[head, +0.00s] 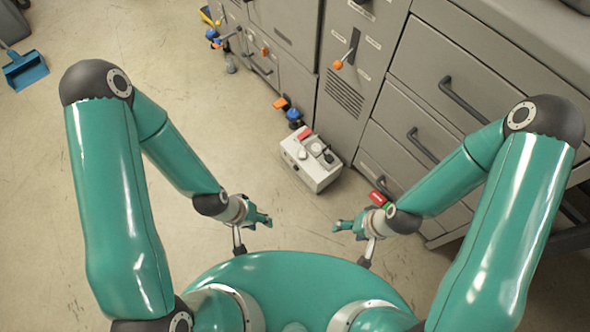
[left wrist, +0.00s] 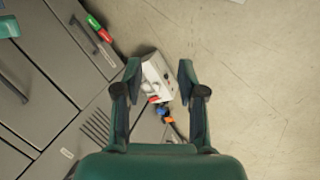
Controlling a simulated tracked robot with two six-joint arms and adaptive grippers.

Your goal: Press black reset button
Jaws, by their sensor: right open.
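A light grey control box (head: 312,170) stands on the floor in front of the cabinets in the head view. Its top carries a red part (head: 305,133), a pale round knob (head: 316,149) and a small dark round part (head: 328,157), which looks like the black button. My left gripper (head: 264,219) is on the near left side of the box, apart from it. In the left wrist view its fingers (left wrist: 159,72) are spread and empty, with the box (left wrist: 154,72) beyond them, its top small and unclear. My right gripper (head: 342,226) is open, empty and nearer to me than the box.
Grey cabinets with drawers (head: 400,152) line the back and right. A lever with an orange knob (head: 338,64) sticks out. Blue and orange parts (head: 293,114) lie behind the box. A red-green part (head: 378,198) is by the right arm. Open floor (head: 150,60) lies left.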

